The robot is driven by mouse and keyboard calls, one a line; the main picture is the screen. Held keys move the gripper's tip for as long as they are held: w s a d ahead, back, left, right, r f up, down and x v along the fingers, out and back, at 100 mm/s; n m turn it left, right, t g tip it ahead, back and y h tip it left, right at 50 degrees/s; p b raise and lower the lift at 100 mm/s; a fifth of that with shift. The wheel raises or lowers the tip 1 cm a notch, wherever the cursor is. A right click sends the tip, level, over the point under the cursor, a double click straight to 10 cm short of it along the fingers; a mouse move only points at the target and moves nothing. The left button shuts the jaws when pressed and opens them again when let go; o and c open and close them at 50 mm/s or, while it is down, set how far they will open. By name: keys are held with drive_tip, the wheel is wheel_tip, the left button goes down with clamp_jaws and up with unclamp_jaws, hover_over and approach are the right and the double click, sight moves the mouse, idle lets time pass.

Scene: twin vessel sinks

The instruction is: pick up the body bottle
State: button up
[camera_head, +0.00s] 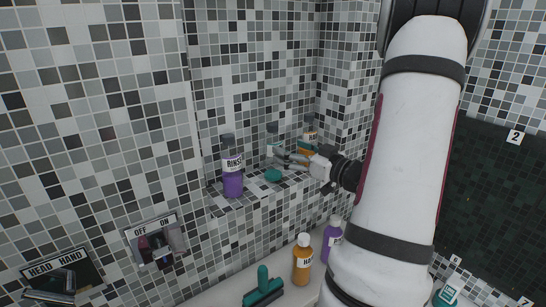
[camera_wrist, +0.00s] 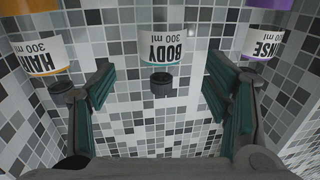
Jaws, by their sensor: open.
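My gripper (camera_head: 283,157) is open, with one finger on each side of the bottle in the wrist view (camera_wrist: 160,82). I see gaps beside the bottle there; the remaining distance in depth is unclear.
The purple RINSE bottle (camera_head: 232,183) stands left of the body bottle, and an orange hair bottle (camera_head: 309,135) stands to its right on the ledge. Below are another orange bottle (camera_head: 302,268), another purple bottle (camera_head: 331,238) and a teal squeegee (camera_head: 262,290). Tiled walls close in behind.

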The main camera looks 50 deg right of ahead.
sight(273, 143)
drive_tip(key=shift+w+d+f, duration=0.15)
drive_tip(key=shift+w, duration=1.75)
drive_tip(key=shift+w+d+f, duration=0.1)
drive_tip(key=shift+w, duration=1.75)
drive_tip(key=c, duration=1.4)
